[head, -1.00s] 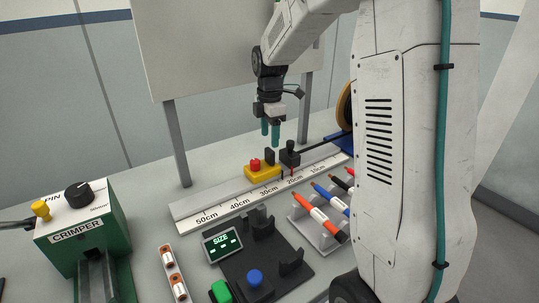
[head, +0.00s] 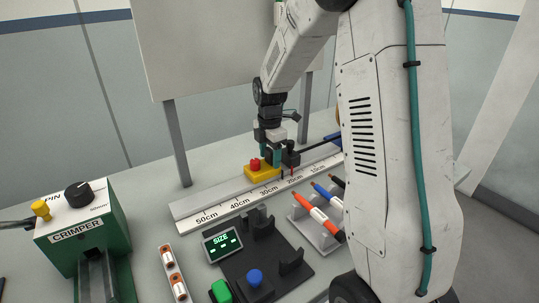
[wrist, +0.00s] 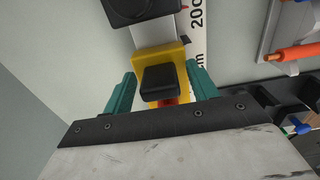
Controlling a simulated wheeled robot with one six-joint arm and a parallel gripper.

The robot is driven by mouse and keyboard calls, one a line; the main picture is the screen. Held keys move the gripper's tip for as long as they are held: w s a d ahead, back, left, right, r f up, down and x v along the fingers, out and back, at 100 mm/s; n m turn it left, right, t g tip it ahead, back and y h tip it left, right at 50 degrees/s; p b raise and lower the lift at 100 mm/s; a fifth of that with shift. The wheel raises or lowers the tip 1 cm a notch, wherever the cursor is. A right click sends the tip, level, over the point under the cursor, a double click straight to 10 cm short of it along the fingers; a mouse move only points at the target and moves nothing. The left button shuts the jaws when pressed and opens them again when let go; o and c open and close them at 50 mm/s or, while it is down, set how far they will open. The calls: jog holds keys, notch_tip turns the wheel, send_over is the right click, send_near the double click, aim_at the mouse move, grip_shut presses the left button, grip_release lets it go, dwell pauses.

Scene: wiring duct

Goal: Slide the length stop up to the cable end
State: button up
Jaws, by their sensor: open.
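The length stop (head: 258,173) is a yellow block with a red knob and a black grip post, sitting on the grey measuring rail (head: 185,206) near the 30 cm mark. It also shows in the wrist view (wrist: 178,56), with its black post (wrist: 159,79) between the teal fingers. My gripper (head: 270,158) is open and low over the stop, one finger (wrist: 120,95) on each side of the post with gaps visible. A black clamp block (head: 290,158) stands just right of the stop, with a dark cable (head: 318,147) running right from it. The cable end is hard to make out.
Coloured pens (head: 318,216) lie in a rack in front of the rail. A black panel with a size display (head: 222,244) stands at front centre. A green crimper (head: 85,235) is at left. A white board on posts (head: 174,140) stands behind.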

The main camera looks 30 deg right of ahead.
grip_shut()
jog(key=d, duration=0.4)
jog(key=shift+c, duration=1.8)
grip_release()
jog(key=shift+r, duration=0.1)
jog(key=o, duration=0.4)
jog(key=shift+d, duration=0.2)
jog(key=shift+c, duration=0.2)
jog(key=shift+a, duration=0.1)
